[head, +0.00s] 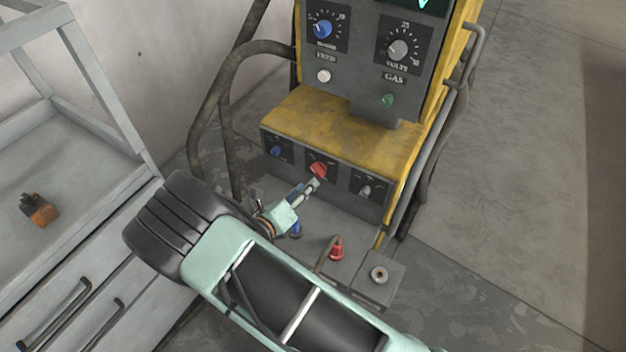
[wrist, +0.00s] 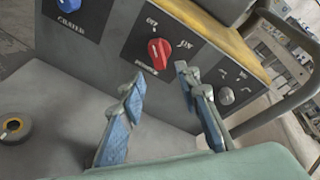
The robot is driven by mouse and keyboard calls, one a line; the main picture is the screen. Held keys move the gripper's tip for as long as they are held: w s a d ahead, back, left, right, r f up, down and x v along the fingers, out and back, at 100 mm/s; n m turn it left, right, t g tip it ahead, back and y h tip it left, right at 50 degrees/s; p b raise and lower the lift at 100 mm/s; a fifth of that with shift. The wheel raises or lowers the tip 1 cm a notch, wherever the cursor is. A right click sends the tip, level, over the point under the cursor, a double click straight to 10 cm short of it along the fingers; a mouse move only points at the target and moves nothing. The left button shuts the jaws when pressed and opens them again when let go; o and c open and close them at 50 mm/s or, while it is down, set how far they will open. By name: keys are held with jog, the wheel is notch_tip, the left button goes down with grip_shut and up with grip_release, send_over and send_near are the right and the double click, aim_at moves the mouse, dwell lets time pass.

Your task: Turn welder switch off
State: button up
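The welder (head: 345,125) is a yellow and dark grey machine in the head view. Its red rotary switch (head: 318,170) sits in the middle of the lower front panel. In the wrist view the red switch (wrist: 158,52) sits on a black plate with small lettering above and below it. My gripper (head: 311,186) is just in front of the red switch in the head view. In the wrist view my gripper (wrist: 160,80) is open, with its blue-padded fingers apart and nothing between them. The fingertips reach toward the switch from below, one on each side, and seem not to touch it.
A blue knob (head: 276,151) and a grey knob (head: 365,190) flank the switch. A red connector (head: 337,251) with a cable stands below. Bent tube rails (head: 440,130) edge the machine. A grey cart (head: 60,215) holding an orange-black object (head: 40,210) stands left. Floor is clear at right.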

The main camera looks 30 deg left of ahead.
jog(key=v, duration=0.5)
jog(key=shift+s, duration=0.15)
